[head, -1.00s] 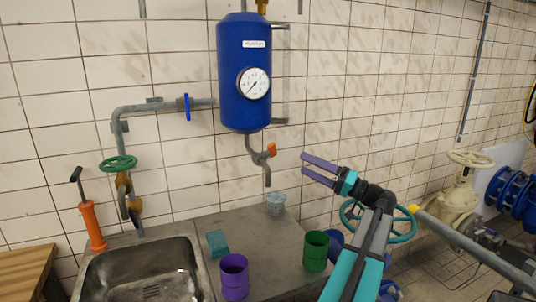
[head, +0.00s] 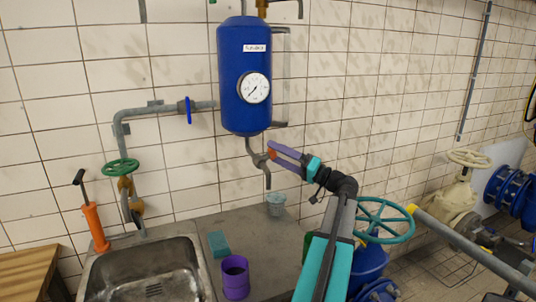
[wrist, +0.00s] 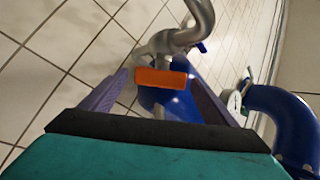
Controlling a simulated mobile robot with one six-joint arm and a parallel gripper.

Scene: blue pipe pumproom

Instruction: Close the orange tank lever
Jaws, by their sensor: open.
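The orange tank lever (head: 271,155) sits on the grey outlet pipe (head: 253,149) under the blue tank (head: 243,80). In the wrist view the lever (wrist: 161,77) is a short orange bar, ahead of and between the two fingers. My gripper (head: 271,149) is open, with purple fingers at the lever from the right. In the wrist view my gripper (wrist: 160,90) shows one finger on each side of the lever. I cannot tell whether a finger touches it. In the head view the fingers partly cover the lever.
A clear cup (head: 276,204) stands on the counter below the outlet. A purple cup (head: 235,277) and a teal sponge (head: 218,244) are near the sink (head: 150,285). A teal handwheel (head: 384,220) is right of my arm. The wall is close behind the outlet pipe.

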